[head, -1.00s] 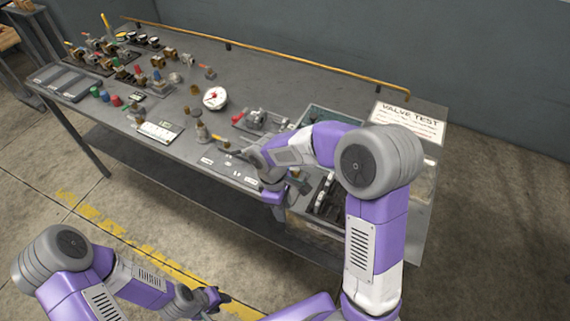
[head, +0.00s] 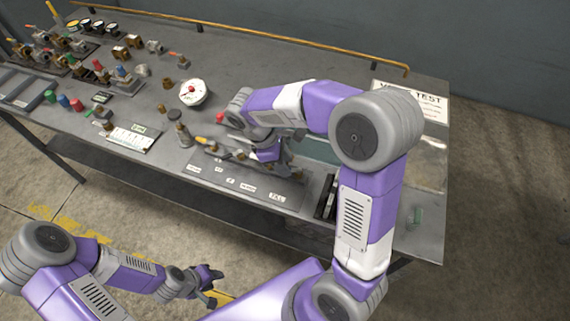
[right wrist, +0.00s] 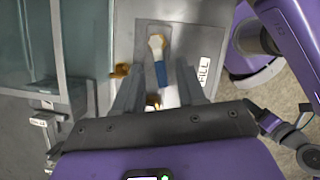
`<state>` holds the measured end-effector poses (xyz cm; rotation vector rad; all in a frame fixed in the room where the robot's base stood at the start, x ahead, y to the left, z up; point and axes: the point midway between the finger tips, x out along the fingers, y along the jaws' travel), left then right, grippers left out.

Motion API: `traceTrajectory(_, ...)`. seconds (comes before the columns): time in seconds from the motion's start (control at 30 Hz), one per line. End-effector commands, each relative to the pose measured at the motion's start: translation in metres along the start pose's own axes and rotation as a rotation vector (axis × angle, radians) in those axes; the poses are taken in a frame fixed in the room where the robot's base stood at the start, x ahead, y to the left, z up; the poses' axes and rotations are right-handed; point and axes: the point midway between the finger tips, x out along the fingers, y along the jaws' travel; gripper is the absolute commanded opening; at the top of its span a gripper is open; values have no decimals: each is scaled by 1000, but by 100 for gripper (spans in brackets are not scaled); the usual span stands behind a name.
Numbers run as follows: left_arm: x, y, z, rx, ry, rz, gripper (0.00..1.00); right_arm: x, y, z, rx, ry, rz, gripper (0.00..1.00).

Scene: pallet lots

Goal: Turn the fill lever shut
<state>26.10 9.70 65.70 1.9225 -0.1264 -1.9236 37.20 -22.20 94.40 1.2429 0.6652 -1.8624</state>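The fill lever (right wrist: 161,74) shows in the right wrist view as a blue handle running down from a pale, yellowish hub (right wrist: 157,43). It is on a grey plate beside a white label (right wrist: 204,72) that appears to read FILL. My right gripper (right wrist: 158,66) is open, its fingers on either side of the blue handle with gaps visible. In the head view my right arm hides the lever, and the fingertips cannot be made out. My left gripper (head: 214,284) is open and empty, low in front of the bench.
The grey bench (head: 150,165) carries a gauge (head: 193,92), several valves at the left and a labelled plate (head: 238,182) near the front edge. A brass fitting (right wrist: 122,70) stands left of the lever. A glass-like tray (right wrist: 85,35) lies further left. A yellow rail (head: 270,38) runs along the back.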

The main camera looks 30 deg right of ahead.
Motion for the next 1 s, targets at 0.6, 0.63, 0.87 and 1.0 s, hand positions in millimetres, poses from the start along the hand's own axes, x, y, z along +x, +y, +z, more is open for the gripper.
traceTrajectory(0.6,4,-1,0,0,1,0,40,12,0,0,1,1,0,11)
traceTrajectory(0.63,4,-1,0,0,1,0,40,12,0,0,1,1,0,6)
traceTrajectory(0.87,2,-1,0,0,1,0,40,12,0,0,5,1,-2,0)
traceTrajectory(1.0,-10,4,0,0,0,0,40,9,3,1,66,1,-29,0)
